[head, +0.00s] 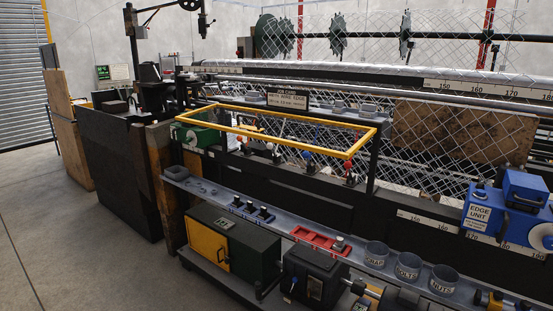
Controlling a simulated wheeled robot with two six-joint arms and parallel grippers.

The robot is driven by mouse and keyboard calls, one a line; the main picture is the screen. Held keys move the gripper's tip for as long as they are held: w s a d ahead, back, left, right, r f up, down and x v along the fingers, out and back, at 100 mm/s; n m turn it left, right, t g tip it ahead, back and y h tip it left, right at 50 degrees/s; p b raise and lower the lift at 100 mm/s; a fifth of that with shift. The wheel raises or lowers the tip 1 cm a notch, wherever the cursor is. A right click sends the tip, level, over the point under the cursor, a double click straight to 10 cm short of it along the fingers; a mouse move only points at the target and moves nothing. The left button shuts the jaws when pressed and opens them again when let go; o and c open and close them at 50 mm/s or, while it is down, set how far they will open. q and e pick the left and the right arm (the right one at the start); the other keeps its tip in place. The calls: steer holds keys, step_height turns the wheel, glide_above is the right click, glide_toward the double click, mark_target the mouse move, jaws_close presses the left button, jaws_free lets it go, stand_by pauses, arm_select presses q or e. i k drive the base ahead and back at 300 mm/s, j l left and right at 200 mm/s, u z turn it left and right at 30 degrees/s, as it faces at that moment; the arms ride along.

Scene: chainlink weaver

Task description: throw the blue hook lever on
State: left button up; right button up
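A row of small levers stands behind and below a yellow guard frame (270,139) on the machine's front. One lever with a blue part (309,155) is right of the middle of this row. A red-topped lever (349,164) stands to its right. The levers are too small to tell which way the blue one is thrown or whether it has a hook shape. Neither of my grippers shows in the head view.
A grey shelf (205,190) below the levers holds a red tray (319,240) and labelled cups (408,266). A blue edge unit (508,215) stands at the right. Chain-link mesh (440,135) hangs behind. The floor (90,245) at the left is clear.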

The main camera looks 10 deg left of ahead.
mark_target(305, 154)
steer(key=k+j, duration=0.1)
steer(key=i+j+z, duration=0.1)
steer(key=i, duration=0.35)
steer(key=i+j+z, duration=0.1)
steer(key=i+j, duration=0.15)
steer(key=i, duration=0.2)
steer(key=i+j, duration=0.2)
steer(key=i, duration=0.25)
steer(key=i+j+z, duration=0.15)
steer(key=i, duration=0.3)
steer(key=i+j, duration=0.05)
